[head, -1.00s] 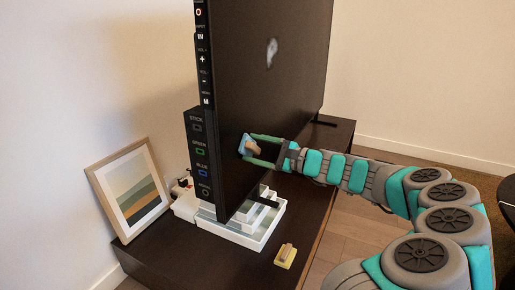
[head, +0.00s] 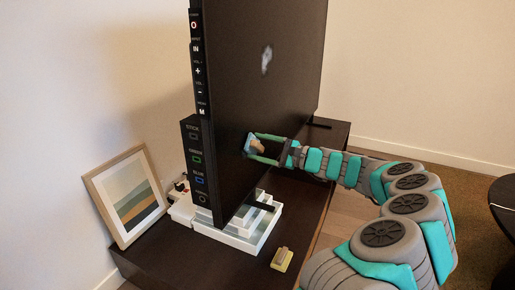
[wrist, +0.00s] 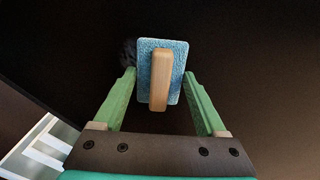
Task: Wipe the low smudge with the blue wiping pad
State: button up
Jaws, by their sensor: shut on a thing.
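The blue wiping pad (wrist: 173,55) has a wooden handle (wrist: 160,80) and is held in my gripper (wrist: 160,80), whose green fingers stand on either side of the handle. In the head view the blue pad (head: 249,146) is at the dark screen (head: 235,100), on its lower part; I cannot tell for sure whether it touches. A dark grey mottled patch (wrist: 128,52), likely the low smudge, shows just left of the pad in the wrist view; the pad may hide part of it. A pale smudge (head: 266,60) sits higher on the screen.
A yellow pad with a wooden handle (head: 282,260) lies on the dark cabinet (head: 215,268). A white tiered stand (head: 243,230) is under the screen. A framed picture (head: 127,195) leans at the left against the wall. A round dark table (head: 503,200) edges in at right.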

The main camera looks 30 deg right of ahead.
aim_at(249, 151)
jog(key=w+d+p, duration=0.2)
jog(key=w+d, duration=0.2)
jog(key=d, duration=0.1)
jog(key=shift+w+d, duration=0.15)
jog(key=shift+w, duration=0.2)
dwell(0.3)
jog(key=shift+s+a+b, duration=0.6)
jog(key=shift+s+a, duration=0.65)
jog(key=shift+a, duration=0.2)
jog(key=shift+s+a+b, duration=0.55)
jog(key=shift+s+a, duration=0.15)
jog(key=shift+a, duration=0.25)
jog(key=shift+s+a+b, duration=0.6)
jog(key=shift+s+a, duration=0.05)
jog(key=shift+a, duration=0.25)
jog(key=shift+s+a+b, duration=0.55)
jog(key=shift+s+a, duration=0.15)
jog(key=shift+a, duration=0.25)
jog(key=shift+s+a, duration=0.45)
jog(key=shift+a, duration=0.1)
jog(key=v, duration=0.6)
jog(key=shift+d, duration=0.1)
